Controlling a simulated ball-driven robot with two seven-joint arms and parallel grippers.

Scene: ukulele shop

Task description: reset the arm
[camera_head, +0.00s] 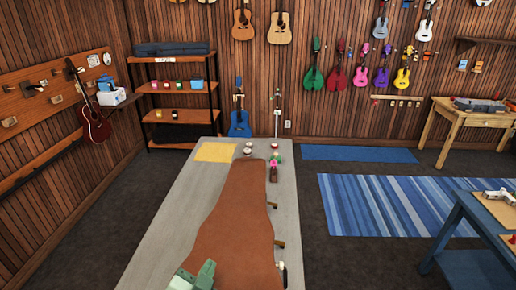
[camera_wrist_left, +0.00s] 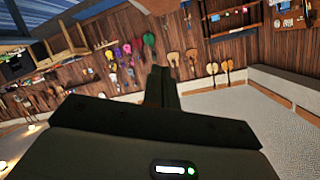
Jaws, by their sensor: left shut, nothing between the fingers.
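My left gripper (camera_wrist_left: 160,85) shows in the left wrist view, with its dark fingers together and nothing between them. It points up and out into the room, towards a tilted view of the wood-panelled guitar wall. No object touches its fingers there. In the head view I cannot clearly make out its fingers. My right gripper is not in either view.
A long grey worktable (camera_head: 155,240) with a brown leather sheet (camera_head: 240,225) runs ahead. A yellow cloth (camera_head: 216,152) and small jars stand at its far end. A blue table (camera_head: 490,215) is at the right. A striped rug (camera_head: 390,205) covers open floor between them.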

